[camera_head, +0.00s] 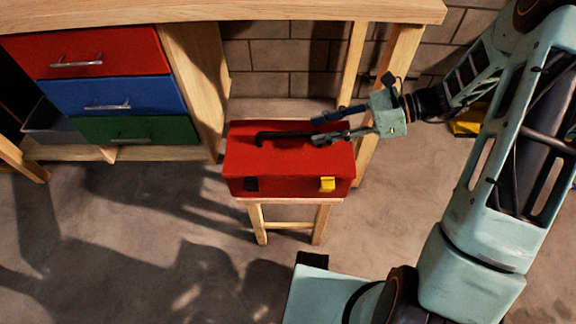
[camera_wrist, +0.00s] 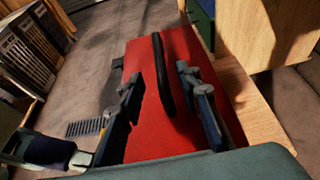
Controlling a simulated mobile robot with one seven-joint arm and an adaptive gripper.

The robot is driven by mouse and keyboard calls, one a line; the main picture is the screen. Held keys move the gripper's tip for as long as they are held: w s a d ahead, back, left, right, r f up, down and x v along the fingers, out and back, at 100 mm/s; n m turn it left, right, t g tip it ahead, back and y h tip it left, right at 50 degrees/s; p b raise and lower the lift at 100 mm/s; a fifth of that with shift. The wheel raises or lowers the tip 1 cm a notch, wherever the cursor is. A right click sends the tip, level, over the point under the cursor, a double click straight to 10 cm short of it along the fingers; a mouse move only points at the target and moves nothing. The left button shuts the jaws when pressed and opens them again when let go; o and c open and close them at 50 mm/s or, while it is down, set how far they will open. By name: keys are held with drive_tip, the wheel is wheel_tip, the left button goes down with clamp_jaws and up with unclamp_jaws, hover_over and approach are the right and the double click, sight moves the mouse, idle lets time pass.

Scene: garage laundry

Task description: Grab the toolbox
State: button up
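The red toolbox (camera_head: 290,165) sits on a small wooden stool (camera_head: 288,202). It has a black handle (camera_head: 275,136) along its top, and one black and one yellow latch on its front. My gripper (camera_head: 316,130) is open above the right part of the lid, reaching in from the right. In the wrist view my gripper (camera_wrist: 160,82) has its two fingers apart, one on each side of the black handle (camera_wrist: 163,70). The handle lies between them with gaps visible. The red lid of the toolbox (camera_wrist: 150,130) fills the middle there. Whether the fingers touch the lid is unclear.
A wooden workbench (camera_head: 300,12) stands behind, with red, blue and green drawers (camera_head: 108,106) at left. Its right legs stand close behind the toolbox. A brick wall (camera_head: 285,55) is at the back. The floor (camera_head: 150,225) at front left is clear.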

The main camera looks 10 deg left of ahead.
sight(298, 132)
drive_tip(key=x, duration=0.3)
drive_tip(key=shift+d+f+b, duration=0.1)
drive_tip(key=shift+b, duration=0.2)
drive_tip(key=x, duration=0.1)
drive_tip(key=b+x, duration=0.1)
drive_tip(key=x, duration=0.1)
drive_tip(key=b+x, duration=0.1)
drive_tip(key=x, duration=0.1)
drive_tip(key=shift+s+a+r, duration=0.1)
drive_tip(key=shift+a+r, duration=0.1)
drive_tip(key=shift+a, duration=0.15)
drive_tip(key=shift+c, duration=0.5)
clamp_jaws()
drive_tip(key=shift+a+r, duration=0.1)
drive_tip(key=shift+r, duration=0.05)
